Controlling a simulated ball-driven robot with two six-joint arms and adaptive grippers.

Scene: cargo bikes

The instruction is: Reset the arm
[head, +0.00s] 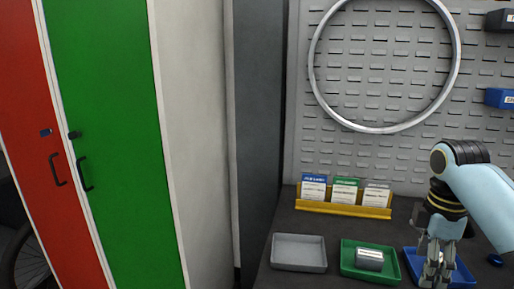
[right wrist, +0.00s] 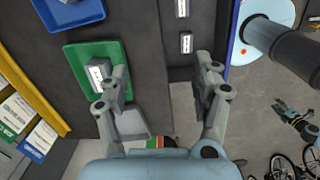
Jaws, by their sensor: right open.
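My right gripper (head: 437,280) hangs fingers down over the blue tray (head: 463,268) at the right of the bench in the head view. In the right wrist view its two fingers (right wrist: 162,66) are spread wide apart with nothing between them. What looks like my left gripper (right wrist: 288,112) shows small at the right edge of the right wrist view, away from the bench; its jaws are too small to read. It does not show in the head view.
A green tray (head: 350,270) holds a small grey labelled box (head: 369,259). A grey tray (head: 299,235) beside it is empty. A yellow card holder (head: 345,208) stands behind. A wheel rim (head: 313,75) hangs on the pegboard. Red (head: 28,95) and green (head: 110,130) doors stand left.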

